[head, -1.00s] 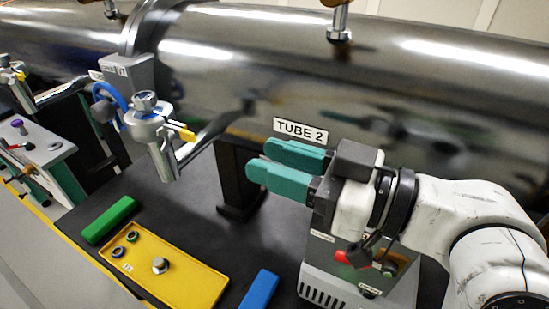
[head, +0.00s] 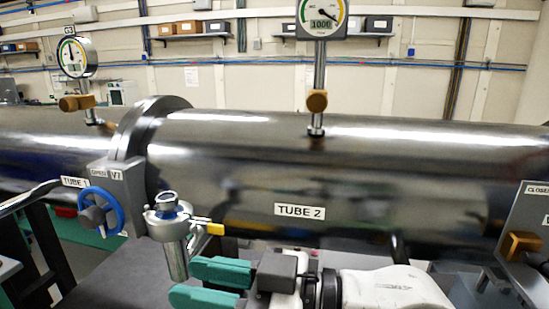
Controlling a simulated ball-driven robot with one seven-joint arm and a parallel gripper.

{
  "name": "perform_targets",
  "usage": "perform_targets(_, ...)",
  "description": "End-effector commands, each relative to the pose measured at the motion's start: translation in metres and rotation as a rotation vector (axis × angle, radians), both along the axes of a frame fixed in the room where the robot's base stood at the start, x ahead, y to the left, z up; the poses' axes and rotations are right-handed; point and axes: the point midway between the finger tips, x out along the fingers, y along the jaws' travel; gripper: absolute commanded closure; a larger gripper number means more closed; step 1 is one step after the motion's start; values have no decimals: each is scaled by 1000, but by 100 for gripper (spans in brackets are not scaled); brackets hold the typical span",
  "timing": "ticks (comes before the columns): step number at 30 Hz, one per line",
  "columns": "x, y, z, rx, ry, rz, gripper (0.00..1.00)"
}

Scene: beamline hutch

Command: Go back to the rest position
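My gripper (head: 182,281) shows at the bottom of the head view, with two teal fingers pointing left. The lower edge of the gripper is cut off by the picture.
A valve with a blue handwheel (head: 100,212) is at the left, by the flange (head: 140,135). A pressure gauge (head: 321,18) stands on TUBE 2 and another gauge (head: 75,57) on TUBE 1. A grey box with a brass knob (head: 520,246) is at the right edge.

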Motion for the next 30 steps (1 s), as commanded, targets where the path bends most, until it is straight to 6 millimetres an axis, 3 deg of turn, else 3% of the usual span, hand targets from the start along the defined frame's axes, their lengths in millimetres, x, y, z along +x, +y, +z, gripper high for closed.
perform_targets(10, 16, -19, -40, -59, 90, -97, 67)
perform_targets(17, 29, -46, -92, -135, 203, -212, 67)
perform_targets(23, 34, -86, -160, -240, 356, -361, 67)
perform_targets(26, 27, -118, -209, -323, 470, -466, 67)
perform_targets(30, 0, -174, -284, -467, 661, -636, 67)
